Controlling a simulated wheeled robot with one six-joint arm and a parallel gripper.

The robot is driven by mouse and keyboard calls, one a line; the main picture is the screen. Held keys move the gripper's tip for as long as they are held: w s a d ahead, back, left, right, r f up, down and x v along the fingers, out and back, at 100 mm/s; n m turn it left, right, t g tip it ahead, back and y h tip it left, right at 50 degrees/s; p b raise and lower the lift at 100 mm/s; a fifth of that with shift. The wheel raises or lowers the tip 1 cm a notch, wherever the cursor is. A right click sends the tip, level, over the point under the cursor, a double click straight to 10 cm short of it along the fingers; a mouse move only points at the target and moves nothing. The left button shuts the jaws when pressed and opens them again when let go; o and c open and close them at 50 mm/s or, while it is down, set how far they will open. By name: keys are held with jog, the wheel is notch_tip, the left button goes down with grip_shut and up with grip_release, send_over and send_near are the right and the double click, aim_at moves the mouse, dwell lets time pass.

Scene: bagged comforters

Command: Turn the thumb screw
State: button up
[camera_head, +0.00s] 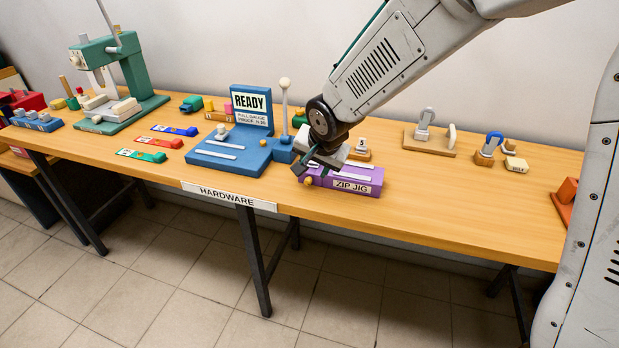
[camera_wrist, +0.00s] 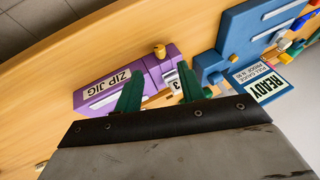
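The purple zip jig (camera_head: 345,177) lies near the table's front edge, its label facing front. A brass knob (camera_head: 308,181), which looks like the thumb screw, sticks out at its left end; it also shows in the wrist view (camera_wrist: 160,49). My gripper (camera_head: 308,164) is over the jig's left part, above the knob and apart from it. In the wrist view my gripper's two green fingers (camera_wrist: 159,90) are spread, with nothing held between them. The fingers and wrist hide part of the jig's top. Contact with the jig cannot be told.
The blue pull gauge (camera_head: 225,155), with its READY sign (camera_head: 251,103) and upright lever (camera_head: 285,100), stands just left of my gripper. A small block marked 5 (camera_head: 361,147) is behind the jig.

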aim_at(308, 180)
jog(key=x, duration=0.7)
jog(key=shift+w+f, duration=0.1)
jog(key=shift+f, duration=0.1)
grip_shut()
